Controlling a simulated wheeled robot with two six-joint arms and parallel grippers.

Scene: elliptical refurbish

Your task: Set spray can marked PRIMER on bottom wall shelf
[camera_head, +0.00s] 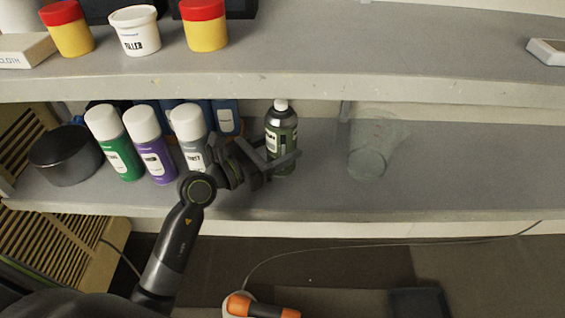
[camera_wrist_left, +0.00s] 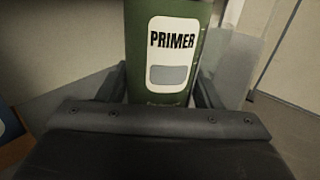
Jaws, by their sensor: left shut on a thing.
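The dark green spray can (camera_head: 281,127) with a white cap stands upright at the lower shelf (camera_head: 460,175) in the head view. Its PRIMER label reads clearly in the left wrist view (camera_wrist_left: 172,45). My left gripper (camera_head: 282,160) is shut around the lower part of this can, with a finger on each side. Whether the can's base touches the shelf is hard to tell, as the gripper partly covers it. My right gripper is not in view.
Left of the can stand several white-capped spray cans (camera_head: 146,145), blue containers (camera_head: 226,117) behind them, and a dark round pot (camera_head: 65,155). A clear beaker (camera_head: 368,155) stands to the right. The upper shelf (camera_head: 350,80) overhangs. The lower shelf's right side is free.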

